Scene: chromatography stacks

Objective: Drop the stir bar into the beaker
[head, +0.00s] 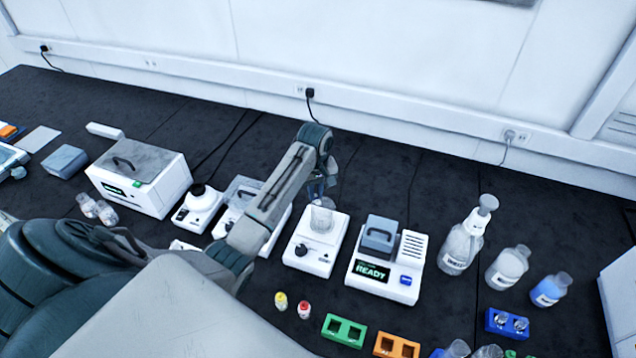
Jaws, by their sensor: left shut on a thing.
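A clear glass beaker (322,218) stands on a white stirrer (314,252) with a dark knob in the middle of the bench. My left arm reaches in from the lower left, and my left gripper (319,190) points down just above the beaker's mouth. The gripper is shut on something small. The stir bar itself is too small or hidden between the fingers to make out. My right gripper is not in view.
A white device with a READY screen (384,280) stands right of the stirrer. A wash bottle (462,245) and two more bottles stand farther right. Green (344,331) and orange (396,346) racks lie in front. The bench behind the beaker is clear up to the wall.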

